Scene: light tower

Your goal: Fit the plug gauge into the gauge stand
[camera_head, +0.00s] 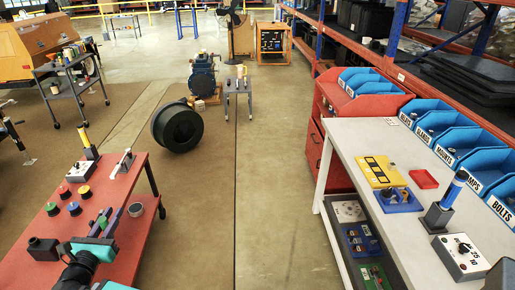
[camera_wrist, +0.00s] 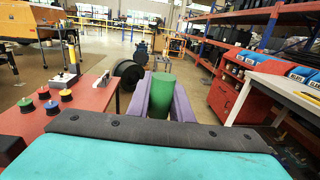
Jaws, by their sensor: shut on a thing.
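My gripper (camera_head: 108,219) is over the red table (camera_head: 140,180) at the lower left of the head view. Its purple fingers also show in the wrist view, shut on a green cylinder (camera_wrist: 160,97), which I take to be the plug gauge. The cylinder's lower end is hidden. A bit of green (camera_head: 101,224) shows between the fingers in the head view. I cannot tell for sure which thing is the gauge stand. A yellow slotted block (camera_head: 377,168) and a blue holder with dark knobs (camera_head: 397,200) stand on the white bench (camera_head: 345,140), away from my gripper.
Red, yellow, green and blue pieces (camera_head: 74,208), a control box (camera_head: 52,173) and a yellow-topped light tower (camera_head: 84,140) occupy the red table. A blue-topped tower (camera_head: 452,191) and control box (camera_head: 460,257) stand on the bench. Open floor (camera_head: 235,220) lies between.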

